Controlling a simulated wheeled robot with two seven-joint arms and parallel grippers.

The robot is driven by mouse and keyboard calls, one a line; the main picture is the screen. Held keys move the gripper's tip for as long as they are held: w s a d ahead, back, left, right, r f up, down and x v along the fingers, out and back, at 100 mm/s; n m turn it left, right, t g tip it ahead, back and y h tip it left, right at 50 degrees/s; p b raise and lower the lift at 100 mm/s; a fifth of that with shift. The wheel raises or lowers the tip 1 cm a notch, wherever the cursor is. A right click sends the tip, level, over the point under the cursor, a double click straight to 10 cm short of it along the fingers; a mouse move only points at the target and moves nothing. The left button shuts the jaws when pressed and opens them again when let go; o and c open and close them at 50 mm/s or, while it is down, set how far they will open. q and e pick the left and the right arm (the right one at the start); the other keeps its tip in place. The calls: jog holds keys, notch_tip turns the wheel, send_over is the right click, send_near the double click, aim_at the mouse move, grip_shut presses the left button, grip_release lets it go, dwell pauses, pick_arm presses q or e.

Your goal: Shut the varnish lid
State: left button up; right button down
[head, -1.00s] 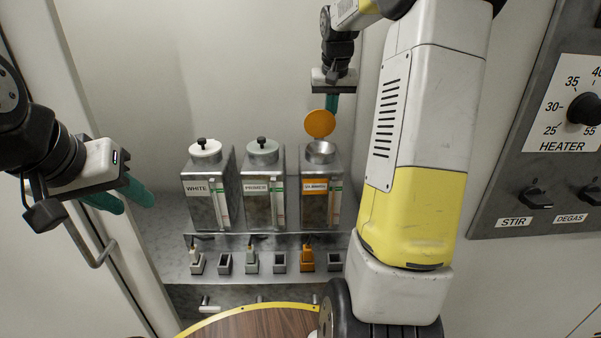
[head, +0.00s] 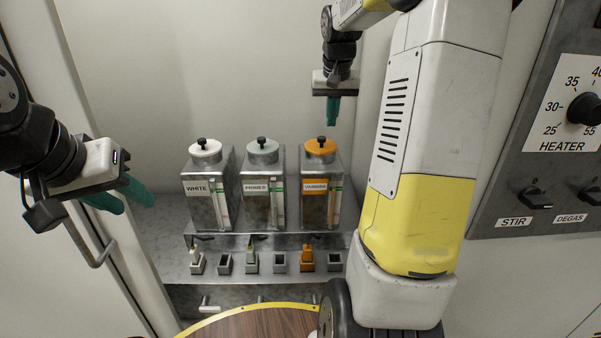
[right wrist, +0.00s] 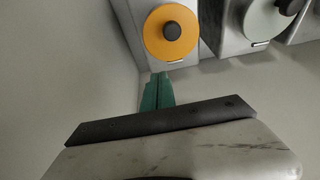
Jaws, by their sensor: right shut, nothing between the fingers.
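The varnish container (head: 313,206) is the rightmost of three metal tanks in the head view. Its orange lid (head: 320,146) lies flat over the opening, with a black knob on top. The lid also shows from above in the right wrist view (right wrist: 171,34), lying level on the tank. My right gripper (head: 332,122) is above the lid, pointing down, shut and empty, apart from the lid. Its green fingers (right wrist: 158,78) show together in the right wrist view. My left gripper (head: 130,200) is at the left, far from the tanks, its green fingers apart.
The white tank (head: 201,211) and primer tank (head: 257,209) stand to the left, both lidded. A shelf below holds small taps and square cups. A wood-topped round table (head: 255,324) is in front. A heater panel (head: 500,180) is at the right.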

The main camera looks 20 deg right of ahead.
dwell(0.3)
notch_tip(320, 180, up, 8)
dwell(0.9)
jog(key=s+a+n+t+y, duration=0.1)
jog(key=s+a+n+t, duration=0.1)
jog(key=s+a, duration=0.85)
jog(key=s+a+f+y, duration=0.1)
jog(key=s+a+f, duration=0.1)
jog(key=s, duration=0.6)
jog(key=s+a+f+n+t+y, duration=0.1)
jog(key=s+a+f, duration=0.2)
jog(key=s, duration=0.5)
jog(key=shift+a+f+n, duration=0.2)
jog(key=shift+f+n, duration=0.1)
jog(key=shift+f, duration=0.6)
